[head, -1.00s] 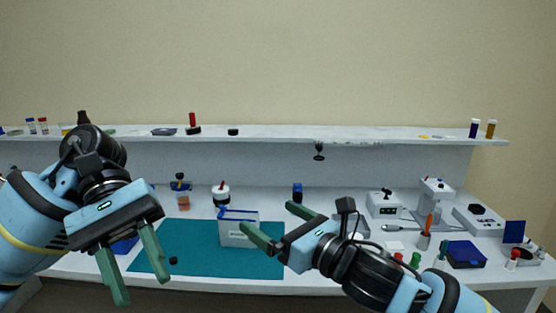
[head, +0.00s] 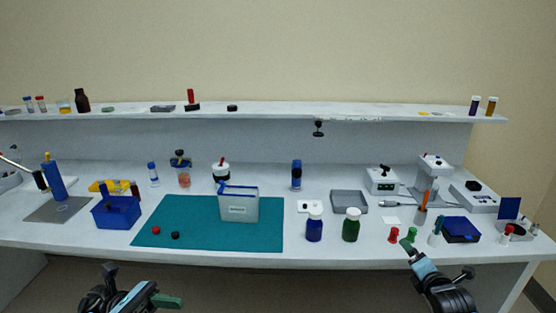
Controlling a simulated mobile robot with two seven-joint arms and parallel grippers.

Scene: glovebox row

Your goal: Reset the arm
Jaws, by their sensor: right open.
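My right gripper (head: 407,246) is low at the right, at the front edge of the white bench (head: 340,253). It is seen nearly end-on, with a green finger close in the picture to a green-capped item (head: 411,233). It is open and I see nothing held in it. My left gripper (head: 168,301) is at the bottom left, below the bench's front edge in the picture. One green finger shows clearly; the other is hidden or out of frame, so its opening is unclear.
A teal mat (head: 190,226) bears a white blue-rimmed box (head: 239,207) and two small caps. A blue bin (head: 116,212) stands left of it. Blue (head: 314,228) and green (head: 351,227) bottles stand right of it. A raised shelf (head: 270,115) runs along the back.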

